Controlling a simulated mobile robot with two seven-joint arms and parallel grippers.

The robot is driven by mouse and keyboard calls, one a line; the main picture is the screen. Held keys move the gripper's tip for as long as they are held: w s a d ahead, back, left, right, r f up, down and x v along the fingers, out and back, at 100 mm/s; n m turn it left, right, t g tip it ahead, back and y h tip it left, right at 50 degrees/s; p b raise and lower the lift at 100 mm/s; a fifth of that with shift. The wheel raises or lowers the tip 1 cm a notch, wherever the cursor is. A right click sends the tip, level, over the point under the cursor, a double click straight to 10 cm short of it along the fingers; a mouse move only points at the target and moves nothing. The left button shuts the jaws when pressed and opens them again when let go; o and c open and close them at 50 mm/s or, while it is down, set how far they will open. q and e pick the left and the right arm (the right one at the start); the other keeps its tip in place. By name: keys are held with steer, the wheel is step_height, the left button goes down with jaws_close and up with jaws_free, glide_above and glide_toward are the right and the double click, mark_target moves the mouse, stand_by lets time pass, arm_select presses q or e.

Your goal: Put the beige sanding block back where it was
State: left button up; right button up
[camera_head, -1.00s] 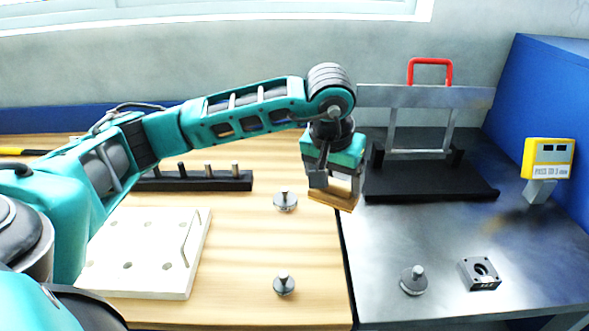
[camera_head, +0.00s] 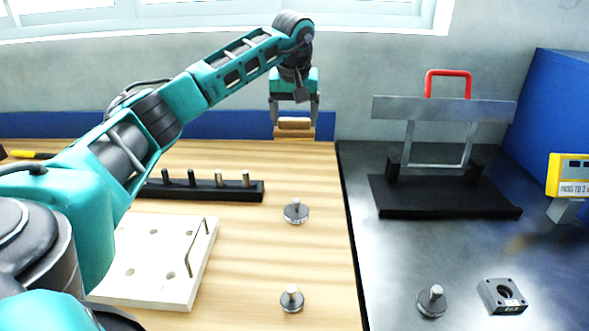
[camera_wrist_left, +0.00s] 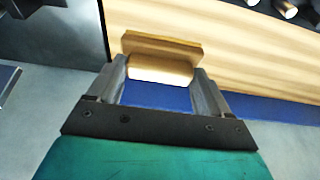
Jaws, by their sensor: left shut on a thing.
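The beige sanding block (camera_head: 294,132) is at the far edge of the wooden table top, in front of the blue strip along the wall. My left gripper (camera_head: 294,122) is shut on it from above, with a finger at each side. In the left wrist view the block (camera_wrist_left: 160,68) sits between the two fingers of the gripper (camera_wrist_left: 162,82), its wider base facing the wooden surface. Whether the block touches the table or hangs just above it, I cannot tell. My right gripper is not in view.
A black rail with several pegs (camera_head: 205,191) and a cream board with holes (camera_head: 150,262) lie left. Knobbed discs (camera_head: 296,212) (camera_head: 291,299) (camera_head: 432,301) stand nearby. Right, on dark metal, are a black-based frame with red handle (camera_head: 445,204), a square block (camera_head: 502,296) and a yellow display (camera_head: 570,175).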

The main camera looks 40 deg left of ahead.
arm_select(q)
step_height(320, 180, down, 12)
steer(key=shift+f+b, duration=0.25)
steer(key=shift+b, duration=0.15)
steer(key=shift+f, duration=0.15)
steer(key=o, duration=0.9)
steer(key=v, duration=1.2)
steer(key=shift+p, duration=0.4)
